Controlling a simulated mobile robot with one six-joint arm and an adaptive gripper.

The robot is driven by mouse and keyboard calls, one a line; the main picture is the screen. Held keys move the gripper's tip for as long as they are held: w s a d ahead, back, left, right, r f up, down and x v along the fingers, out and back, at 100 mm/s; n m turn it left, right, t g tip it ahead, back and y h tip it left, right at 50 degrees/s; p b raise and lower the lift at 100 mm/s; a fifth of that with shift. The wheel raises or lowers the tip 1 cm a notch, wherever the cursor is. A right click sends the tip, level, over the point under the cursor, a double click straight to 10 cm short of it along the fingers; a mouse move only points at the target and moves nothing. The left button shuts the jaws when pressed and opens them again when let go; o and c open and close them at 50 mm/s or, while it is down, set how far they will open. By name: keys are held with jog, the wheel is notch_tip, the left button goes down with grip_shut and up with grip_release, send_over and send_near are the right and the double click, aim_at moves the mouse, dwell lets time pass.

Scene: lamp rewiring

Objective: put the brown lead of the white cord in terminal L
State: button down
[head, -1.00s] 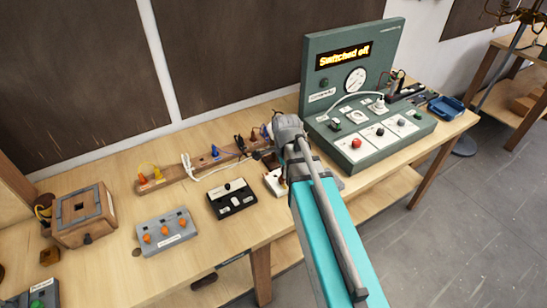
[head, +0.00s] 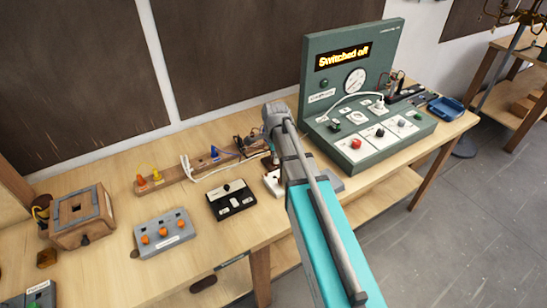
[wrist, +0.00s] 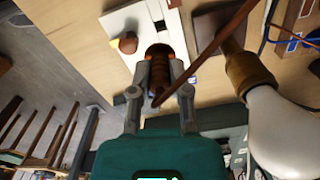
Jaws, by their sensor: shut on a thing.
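In the wrist view my gripper (wrist: 160,72) is shut on a dark brown, ribbed piece with an orange rim (wrist: 158,58). This piece is over or on a white block (wrist: 172,18); I cannot tell whether it touches it or is part of it. A long brown strand, perhaps the brown lead (wrist: 222,40), slants across the right finger and ends near the fingers; its grip is unclear. In the head view the white cord (head: 215,171) runs along the rear wooden strip toward the white block (head: 272,184). My arm hides most of the gripper there. No letter L is readable.
A white bulb (wrist: 285,130) in a brass holder is close right of my gripper in the wrist view. A black box (head: 232,201) and a grey box (head: 163,234) stand left of the block. The green test panel (head: 372,135) stands right, reading "Switched off".

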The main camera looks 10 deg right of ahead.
jog(key=shift+f, duration=0.15)
jog(key=shift+f+b, duration=2.95)
jog(key=shift+b, duration=0.1)
jog(key=shift+f+b, duration=0.55)
jog(key=c, duration=0.5)
grip_release()
